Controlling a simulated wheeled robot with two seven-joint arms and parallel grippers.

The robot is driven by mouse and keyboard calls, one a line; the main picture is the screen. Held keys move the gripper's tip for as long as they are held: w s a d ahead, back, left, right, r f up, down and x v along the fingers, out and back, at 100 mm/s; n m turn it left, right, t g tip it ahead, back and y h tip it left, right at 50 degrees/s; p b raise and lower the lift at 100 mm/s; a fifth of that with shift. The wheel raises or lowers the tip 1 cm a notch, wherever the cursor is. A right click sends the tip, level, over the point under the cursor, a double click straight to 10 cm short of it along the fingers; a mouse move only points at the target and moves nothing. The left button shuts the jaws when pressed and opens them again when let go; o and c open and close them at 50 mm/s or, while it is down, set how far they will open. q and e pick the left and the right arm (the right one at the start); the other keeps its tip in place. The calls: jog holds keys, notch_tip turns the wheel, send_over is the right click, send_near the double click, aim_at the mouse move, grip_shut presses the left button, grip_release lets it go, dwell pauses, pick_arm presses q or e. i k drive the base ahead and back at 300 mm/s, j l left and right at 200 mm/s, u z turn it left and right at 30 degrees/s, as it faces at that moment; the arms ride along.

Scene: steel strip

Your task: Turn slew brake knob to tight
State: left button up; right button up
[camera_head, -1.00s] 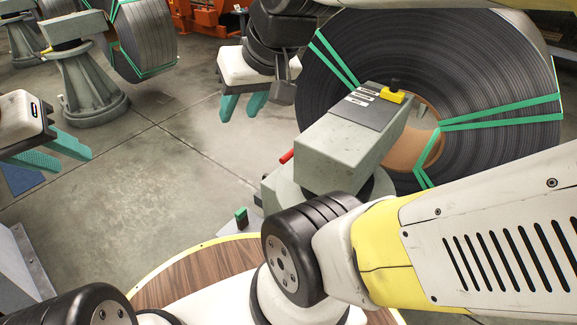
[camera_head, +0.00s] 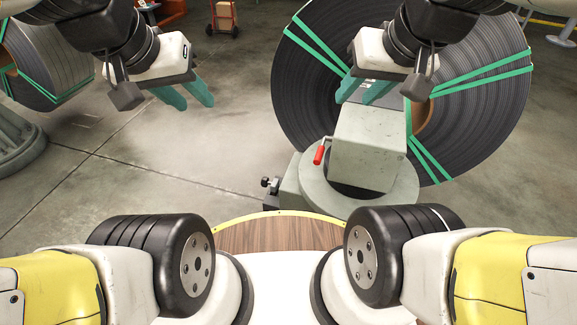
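A grey machine with a boxy arm (camera_head: 370,148) on a round turntable base (camera_head: 405,190) stands right of the middle. A small black knob (camera_head: 270,184) sticks out from the left side of its base; I take it for the slew brake knob, and its setting cannot be read. My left gripper (camera_head: 187,100) has its two teal fingers apart and empty, above open floor, up and left of the knob. My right gripper (camera_head: 360,95) has its teal fingers apart, in front of the top of the boxy arm, and hides part of it.
A large steel strip coil (camera_head: 480,110) with green straps stands behind. Another coil (camera_head: 45,70) is at the left. The concrete floor (camera_head: 190,165) left of the machine is clear.

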aim_at(265, 182)
jog(key=j+z, duration=0.35)
jog(key=j, duration=0.3)
jog(key=k+j+z, duration=0.15)
jog(key=j+z, duration=0.15)
jog(key=j, duration=0.35)
jog(key=k, duration=0.25)
jog(key=i+j+z, duration=0.1)
jog(key=j+z, duration=0.15)
jog(key=j, duration=0.5)
jog(key=j+z, duration=0.25)
jog(key=j, duration=0.55)
jog(key=i+j+z, duration=0.1)
jog(key=i+j, duration=0.25)
jog(key=i, duration=0.2)
